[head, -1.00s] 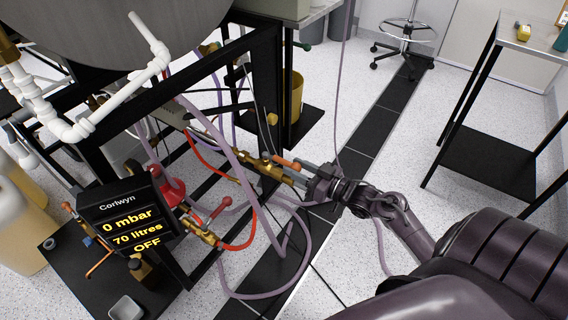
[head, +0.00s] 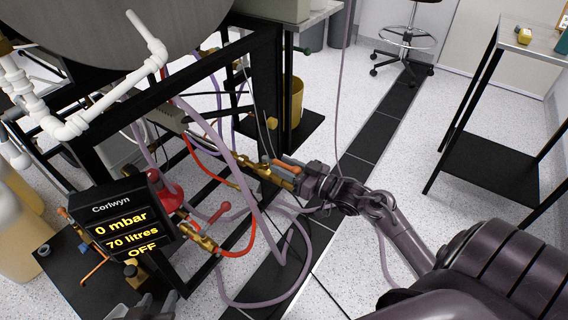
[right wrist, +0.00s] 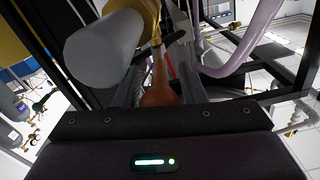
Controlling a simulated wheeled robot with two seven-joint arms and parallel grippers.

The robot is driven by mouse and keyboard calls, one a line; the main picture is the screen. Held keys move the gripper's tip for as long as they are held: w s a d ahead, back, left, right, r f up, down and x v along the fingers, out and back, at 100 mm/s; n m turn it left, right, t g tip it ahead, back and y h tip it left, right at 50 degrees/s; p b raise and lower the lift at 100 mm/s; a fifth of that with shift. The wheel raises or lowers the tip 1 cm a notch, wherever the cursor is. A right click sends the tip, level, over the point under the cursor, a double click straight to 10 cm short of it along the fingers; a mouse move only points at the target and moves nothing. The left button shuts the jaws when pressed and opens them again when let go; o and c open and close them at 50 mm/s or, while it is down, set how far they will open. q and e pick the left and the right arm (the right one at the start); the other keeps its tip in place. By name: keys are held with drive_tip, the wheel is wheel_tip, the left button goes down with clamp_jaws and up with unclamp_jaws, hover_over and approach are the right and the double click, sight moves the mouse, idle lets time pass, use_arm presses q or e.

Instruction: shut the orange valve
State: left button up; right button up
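The orange valve handle (head: 285,163) sits beside the brass valve fitting (head: 262,169) at the black frame's near side. It runs roughly along the brass pipe. My right gripper (head: 291,170) is at this handle. In the right wrist view the orange handle (right wrist: 160,86) lies between the two fingers (right wrist: 160,92), which look apart with a small gap on each side. A grey cylinder in the upper left of that view hides part of the scene. My left gripper (head: 148,309) shows at the bottom edge of the head view, fingers apart and empty.
A black display (head: 120,222) reads 0 mbar, 70 litres, OFF. A red-handled valve (head: 218,212) is right of it. Purple hoses (head: 262,212) and a red hose (head: 238,250) loop nearby. A black-legged table (head: 486,165) stands at right, with clear floor before it.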

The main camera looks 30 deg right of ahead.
drive_tip(key=c, duration=0.6)
drive_tip(key=shift+o, duration=0.2)
drive_tip(key=h+p, duration=0.1)
drive_tip(key=a+m+p, duration=0.1)
drive_tip(key=shift+s+a+r+t+h+p, duration=0.2)
drive_tip(key=shift+a+t+h+p, duration=0.1)
drive_tip(key=shift+t+h+p, duration=0.1)
drive_tip(key=shift+a+m+h+p, duration=0.5)
drive_tip(key=shift+m+h, duration=0.1)
drive_tip(key=shift+h, duration=0.2)
drive_tip(key=shift+a+f+h, duration=0.2)
drive_tip(key=shift+f+h, duration=0.05)
drive_tip(key=shift+h, duration=0.05)
